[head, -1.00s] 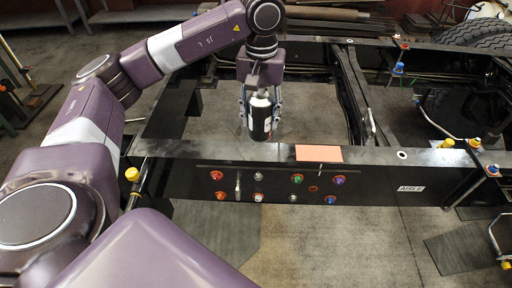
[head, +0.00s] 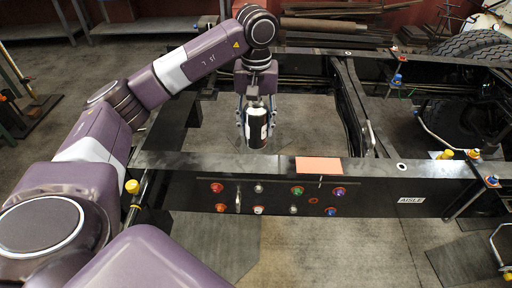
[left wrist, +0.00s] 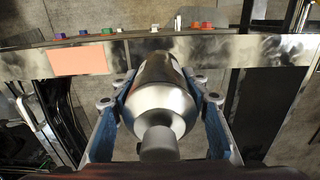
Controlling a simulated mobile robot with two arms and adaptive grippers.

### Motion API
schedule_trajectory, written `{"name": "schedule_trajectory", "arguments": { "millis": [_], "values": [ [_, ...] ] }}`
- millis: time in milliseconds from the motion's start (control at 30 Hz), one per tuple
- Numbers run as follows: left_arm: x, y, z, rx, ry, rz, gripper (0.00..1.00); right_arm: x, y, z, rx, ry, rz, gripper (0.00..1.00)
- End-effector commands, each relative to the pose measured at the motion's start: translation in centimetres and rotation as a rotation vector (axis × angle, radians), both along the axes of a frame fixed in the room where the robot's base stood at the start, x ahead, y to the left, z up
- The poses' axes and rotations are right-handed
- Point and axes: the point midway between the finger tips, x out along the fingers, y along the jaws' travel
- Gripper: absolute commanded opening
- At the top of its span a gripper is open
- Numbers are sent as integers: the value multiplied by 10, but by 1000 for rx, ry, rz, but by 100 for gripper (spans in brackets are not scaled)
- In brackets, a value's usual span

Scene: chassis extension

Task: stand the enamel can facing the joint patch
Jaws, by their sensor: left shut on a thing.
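The enamel can (head: 257,130) is a dark cylinder with a white label patch and a silvery top. My left gripper (head: 257,118) is shut on it and holds it upright, near the far side of the front chassis beam. In the left wrist view the can's silvery shoulder and grey cap (left wrist: 158,105) show between the two fingers of the gripper (left wrist: 160,100). The joint patch (head: 318,164) is a salmon-coloured rectangle on the beam's top face, to the right of the can. It also shows in the left wrist view (left wrist: 77,60). My right gripper is not in view.
The front chassis beam (head: 370,172) carries several coloured knobs on its near face and an "AISLE" label (head: 411,200). A yellow-capped fitting (head: 132,186) stands at its left end. Tyres (head: 480,42) and metal bars are at the back. The beam top beside the patch is clear.

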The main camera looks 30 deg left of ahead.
Motion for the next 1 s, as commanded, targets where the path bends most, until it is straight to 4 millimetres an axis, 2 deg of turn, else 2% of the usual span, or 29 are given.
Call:
{"name": "schedule_trajectory", "arguments": {
  "millis": [33, 200, 433, 633, 967, 1000],
  "values": [
    [-1, 0, -8, 0, 2, 0, 8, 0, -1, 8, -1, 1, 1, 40],
    [0, 0, -38, -1, -1, 1, 8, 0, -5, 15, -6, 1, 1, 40],
    [0, 0, -55, 0, -2, 0, 8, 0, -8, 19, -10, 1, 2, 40],
    [0, 0, -81, -1, -2, 1, 8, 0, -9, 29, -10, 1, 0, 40],
    [1, 0, -88, 0, -5, 0, 8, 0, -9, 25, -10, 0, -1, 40],
    [0, 0, -87, 0, -4, 0, 45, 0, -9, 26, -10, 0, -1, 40]
  ]
}}
